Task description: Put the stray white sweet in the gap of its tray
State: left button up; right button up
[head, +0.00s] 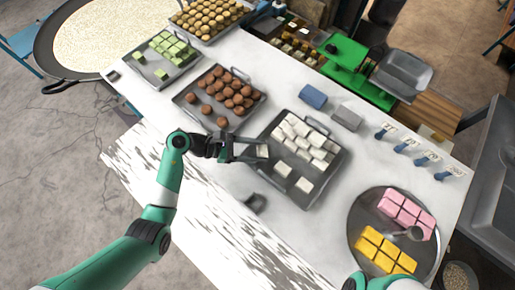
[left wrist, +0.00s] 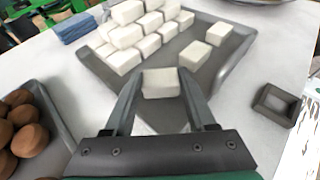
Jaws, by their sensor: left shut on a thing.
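The dark grey tray (head: 329,170) holds a block of white sweets (head: 298,138) toward its far side. Two more white sweets, one (head: 282,168) and another (head: 304,185), sit apart at its near side. My left gripper (head: 258,152) is shut on a white sweet (left wrist: 161,84), at the tray's left edge. In the left wrist view the sweet sits between the fingertips (left wrist: 161,92), over or close to the tray's near rim. I cannot tell its height above the tray. My right gripper is out of frame; only a piece of that arm shows at the bottom.
A tray of brown balls (head: 218,113) stands left of the white sweets' tray. A small dark square holder (head: 255,203) lies on the table nearby. A round tray with pink sweets (head: 407,211) and yellow sweets is at the right. Blue and grey cloths (head: 313,97) lie behind.

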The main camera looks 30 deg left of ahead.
pick_arm(q)
jog(key=shift+f+b, duration=0.4)
jog(key=shift+f, duration=0.1)
jog(key=o, duration=1.4)
jog(key=v, duration=1.1)
jog(key=shift+s+a+r, duration=0.2)
jog(key=shift+a, duration=0.1)
